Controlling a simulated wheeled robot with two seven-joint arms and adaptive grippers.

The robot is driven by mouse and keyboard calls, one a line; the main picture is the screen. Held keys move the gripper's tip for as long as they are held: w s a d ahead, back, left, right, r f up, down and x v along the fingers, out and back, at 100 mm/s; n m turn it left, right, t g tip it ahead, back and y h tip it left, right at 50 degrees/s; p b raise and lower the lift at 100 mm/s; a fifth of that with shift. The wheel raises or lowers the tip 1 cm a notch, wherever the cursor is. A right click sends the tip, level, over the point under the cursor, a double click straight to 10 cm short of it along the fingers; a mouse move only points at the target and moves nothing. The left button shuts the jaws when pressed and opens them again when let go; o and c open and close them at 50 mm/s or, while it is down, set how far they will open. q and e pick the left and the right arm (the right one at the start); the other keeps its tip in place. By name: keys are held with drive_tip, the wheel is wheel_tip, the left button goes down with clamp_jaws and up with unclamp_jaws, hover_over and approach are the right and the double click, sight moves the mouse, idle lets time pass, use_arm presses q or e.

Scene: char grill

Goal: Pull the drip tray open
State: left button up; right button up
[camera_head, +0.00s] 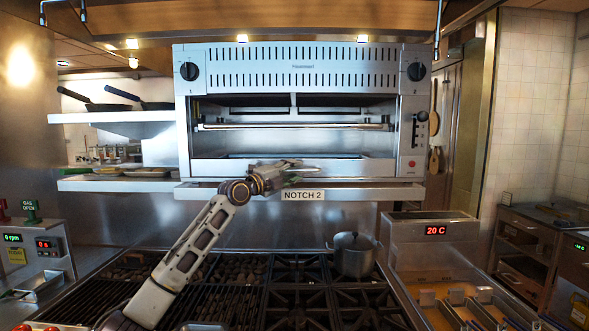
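A steel overhead grill (300,80) hangs at the centre with its front open. A flat steel strip along the bottom of its opening looks like the front of the drip tray (380,168); it sits flush with the grill body. My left gripper (298,172) is raised in front of the middle of this strip, pointing right, and hides part of it. I cannot tell whether it touches the strip, nor how far its fingers are apart. My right gripper is not in view.
A lidded pot (353,254) stands on the burners below. A fryer with a "20 C" display (436,230) is at the right. Shelves with pans (105,107) are at the left.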

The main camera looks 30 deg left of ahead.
use_arm(q)
drive_tip(key=shift+w+d+r, duration=0.1)
drive_tip(key=shift+w+d, duration=0.05)
drive_tip(key=shift+w, duration=0.35)
clamp_jaws()
